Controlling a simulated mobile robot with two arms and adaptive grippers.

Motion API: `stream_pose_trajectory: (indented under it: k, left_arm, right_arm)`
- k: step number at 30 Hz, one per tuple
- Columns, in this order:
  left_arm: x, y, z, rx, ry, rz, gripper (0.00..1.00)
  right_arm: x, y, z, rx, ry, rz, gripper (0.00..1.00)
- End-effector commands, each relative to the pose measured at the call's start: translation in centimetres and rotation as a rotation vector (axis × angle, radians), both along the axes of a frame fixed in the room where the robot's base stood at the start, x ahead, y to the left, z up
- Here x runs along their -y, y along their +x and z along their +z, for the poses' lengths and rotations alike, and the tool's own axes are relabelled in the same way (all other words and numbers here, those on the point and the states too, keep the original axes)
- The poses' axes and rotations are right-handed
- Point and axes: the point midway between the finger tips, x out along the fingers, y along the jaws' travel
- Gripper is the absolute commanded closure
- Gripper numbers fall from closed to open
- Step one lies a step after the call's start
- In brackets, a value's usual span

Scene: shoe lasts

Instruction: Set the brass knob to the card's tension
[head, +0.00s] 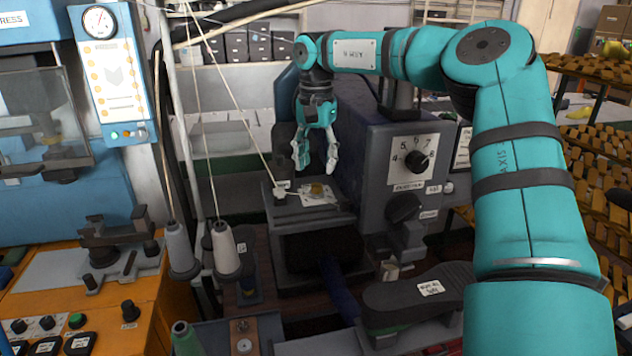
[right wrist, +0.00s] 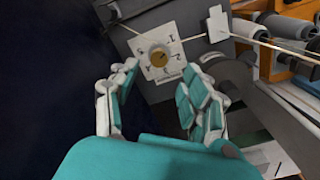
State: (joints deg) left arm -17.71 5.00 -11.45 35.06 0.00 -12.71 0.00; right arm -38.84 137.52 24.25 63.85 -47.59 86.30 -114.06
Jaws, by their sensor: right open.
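The brass knob (head: 316,189) sits on a white number plate (head: 330,198) on top of the machine's low grey block. In the right wrist view the knob (right wrist: 158,58) is round, with digits on the plate around it; its setting is too small to read surely. My right gripper (head: 316,167) is open and points down above the knob, apart from it. In the right wrist view the gripper's fingers (right wrist: 160,74) stand to either side below the knob. A white card (head: 462,148) on the machine's side is partly hidden by my right arm and unreadable. My left gripper is out of view.
A black dial knob (head: 418,161) with larger digits is on the machine's front. A thread runs to a white guide (head: 280,192) left of the brass knob. A dark sole with a label (head: 430,289) lies in front.

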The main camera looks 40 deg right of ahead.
Motion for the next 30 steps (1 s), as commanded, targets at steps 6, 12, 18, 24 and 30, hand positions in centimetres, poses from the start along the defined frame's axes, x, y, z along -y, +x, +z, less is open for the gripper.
stream_pose_trajectory:
  k: [6,12,18,24,30]
  left_arm:
    - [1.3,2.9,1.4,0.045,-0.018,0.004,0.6]
    - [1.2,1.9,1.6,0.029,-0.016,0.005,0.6]
    - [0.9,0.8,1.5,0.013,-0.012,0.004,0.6]
    - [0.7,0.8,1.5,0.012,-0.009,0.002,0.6]
    - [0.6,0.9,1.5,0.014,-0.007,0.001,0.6]
  right_arm:
    - [0.0,0.0,-3.7,-0.001,0.001,0.001,0.53]
    - [0.0,0.0,-5.6,0.001,-0.001,-0.001,0.53]
    - [0.0,0.0,-5.9,0.002,0.0,-0.001,0.53]
    - [0.0,0.0,-5.9,0.001,-0.001,-0.001,0.63]
    - [0.0,0.0,-5.9,0.001,-0.001,0.0,0.89]
